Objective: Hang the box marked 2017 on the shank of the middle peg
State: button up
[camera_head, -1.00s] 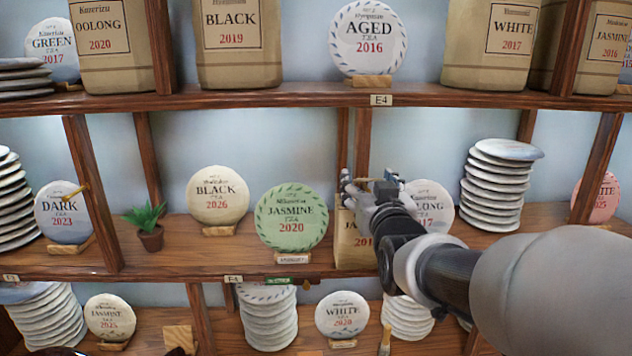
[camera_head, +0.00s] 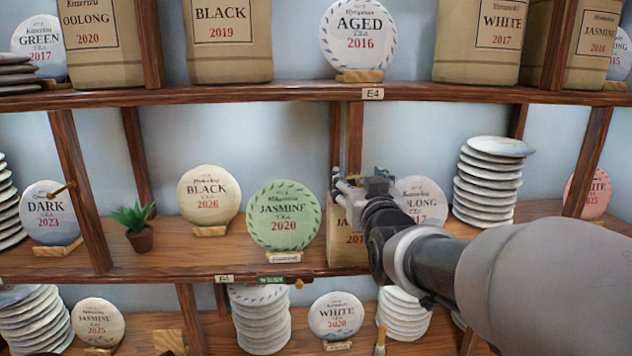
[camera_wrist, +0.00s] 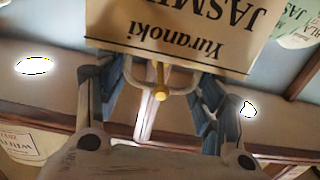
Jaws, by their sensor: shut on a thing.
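A tan paper box (camera_head: 346,246) hangs in front of the middle shelf, partly covered by my arm; its red year reads "201" with the last digit hidden. In the wrist view the box (camera_wrist: 180,30) appears upside down, marked "Yuranoki JASMINE". My gripper (camera_head: 363,187) is at the box's top, shut on its pale wire handle (camera_wrist: 188,88). A brass peg (camera_wrist: 160,92) with a round end shows between my fingers, at the handle loop. The peg seems to lie within the loop; how far along its shank the handle sits, I cannot tell.
A green jasmine cake (camera_head: 285,216) stands close left of the box. An oolong cake (camera_head: 423,198) and a plate stack (camera_head: 492,185) are to the right. Another brass peg (camera_head: 62,189) sticks out at the left. The upper shelf (camera_head: 250,94) runs above my gripper.

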jog(key=shift+r, duration=0.1)
jog(key=o, duration=1.7)
jog(key=shift+s, duration=0.15)
jog(key=s, duration=1)
jog(key=s+f+g+b, duration=0.4)
jog(key=s+f+b, duration=0.2)
jog(key=s+f, duration=0.3)
jog(key=s+f+g+b, duration=0.5)
jog(key=s+f+b, duration=0.2)
jog(key=f, duration=1.1)
jog(key=s+f+g+b, duration=0.4)
jog(key=s+f+b, duration=0.2)
jog(key=s+f, duration=0.5)
jog(key=shift+s+f+b, duration=0.2)
jog(key=shift+f+b, duration=0.1)
jog(key=shift+f, duration=1.1)
